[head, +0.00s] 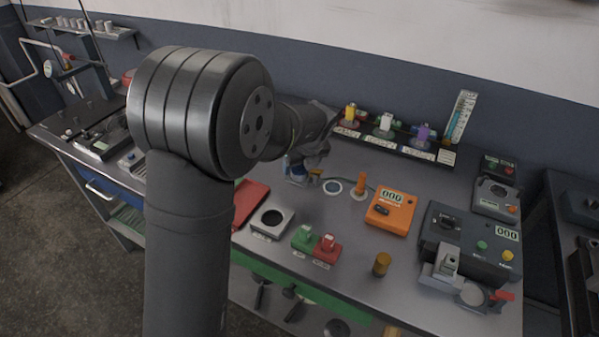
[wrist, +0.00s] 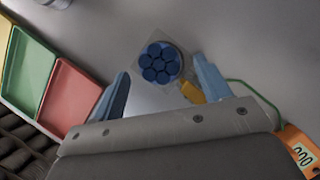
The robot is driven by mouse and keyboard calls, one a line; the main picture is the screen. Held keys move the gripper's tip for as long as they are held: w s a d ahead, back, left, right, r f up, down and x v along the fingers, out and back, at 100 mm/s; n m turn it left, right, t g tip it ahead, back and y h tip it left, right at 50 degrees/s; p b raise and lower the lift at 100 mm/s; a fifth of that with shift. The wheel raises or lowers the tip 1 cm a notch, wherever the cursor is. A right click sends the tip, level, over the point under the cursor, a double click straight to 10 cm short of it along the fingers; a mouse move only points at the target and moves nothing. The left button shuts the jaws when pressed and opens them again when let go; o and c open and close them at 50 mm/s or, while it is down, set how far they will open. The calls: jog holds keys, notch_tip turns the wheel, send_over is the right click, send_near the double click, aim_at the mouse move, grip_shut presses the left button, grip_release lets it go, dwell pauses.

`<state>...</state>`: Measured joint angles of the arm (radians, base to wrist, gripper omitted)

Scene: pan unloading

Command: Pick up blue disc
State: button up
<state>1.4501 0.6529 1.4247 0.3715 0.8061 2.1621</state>
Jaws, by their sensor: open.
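The blue disc (wrist: 160,63) shows in the wrist view as a dark blue round piece with several round cells on its face. It lies over a pale square patch on the grey bench (wrist: 250,40). My gripper (wrist: 162,84) is open, with one light-blue finger to the lower left of the disc and one to its right. No contact with the disc shows. In the head view my gripper (head: 303,170) is low over the middle of the bench; small blue bits show there, but I cannot tell disc from fingers.
A red tray (wrist: 70,97) and a green tray (wrist: 30,68) lie left in the wrist view. A yellow piece (wrist: 192,92) is by the right finger.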

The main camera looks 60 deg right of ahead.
jog(key=shift+x, duration=1)
jog(key=c, duration=1.1)
jog(key=shift+r, duration=0.1)
